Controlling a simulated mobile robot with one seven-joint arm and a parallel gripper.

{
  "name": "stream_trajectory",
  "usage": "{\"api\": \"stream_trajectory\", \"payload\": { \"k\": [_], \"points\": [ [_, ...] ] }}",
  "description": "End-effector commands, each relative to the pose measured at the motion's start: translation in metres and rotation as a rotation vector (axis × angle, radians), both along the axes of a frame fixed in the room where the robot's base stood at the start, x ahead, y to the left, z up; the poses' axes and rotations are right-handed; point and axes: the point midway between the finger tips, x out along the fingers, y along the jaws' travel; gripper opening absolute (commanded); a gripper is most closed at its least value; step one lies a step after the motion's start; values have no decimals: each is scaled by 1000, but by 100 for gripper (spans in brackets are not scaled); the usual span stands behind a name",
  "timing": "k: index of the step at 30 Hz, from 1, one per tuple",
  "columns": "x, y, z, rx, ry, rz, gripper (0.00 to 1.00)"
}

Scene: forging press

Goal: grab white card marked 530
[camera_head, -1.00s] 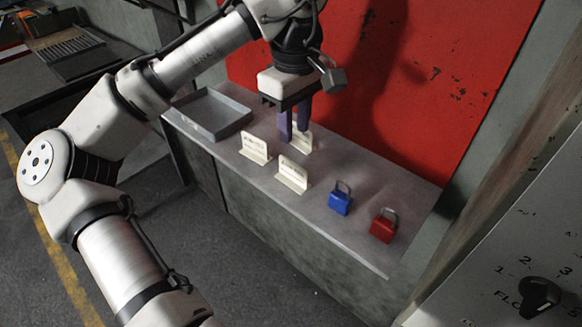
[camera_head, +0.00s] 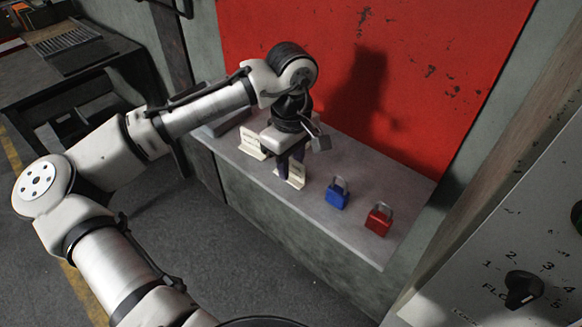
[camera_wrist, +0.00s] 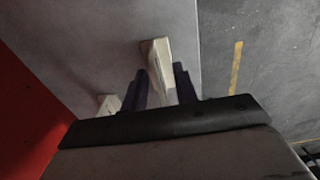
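My gripper (camera_head: 290,165) is low over the grey ledge, fingers pointing down at a white card (camera_head: 296,176). In the wrist view this card (camera_wrist: 160,62) stands nearly edge-on, between the two dark fingers (camera_wrist: 160,88). The fingers are apart; I see no clear grip on it. A second white card (camera_head: 252,146) stands to the left of the gripper in the head view. Part of another white card (camera_wrist: 110,103) shows at the left finger's outer side in the wrist view. The print is too small to read, so I cannot tell which card is marked 530.
A grey tray (camera_head: 222,122) lies at the left end. A red panel (camera_head: 420,60) rises behind.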

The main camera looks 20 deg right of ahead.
Motion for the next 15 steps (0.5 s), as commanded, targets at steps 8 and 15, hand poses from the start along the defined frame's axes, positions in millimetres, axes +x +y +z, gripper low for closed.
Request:
{"api": "stream_trajectory", "payload": {
  "k": [8,15],
  "points": [
    [0,0,0,0,0,0,6],
    [0,0,1,0,0,0,0]
  ]
}}
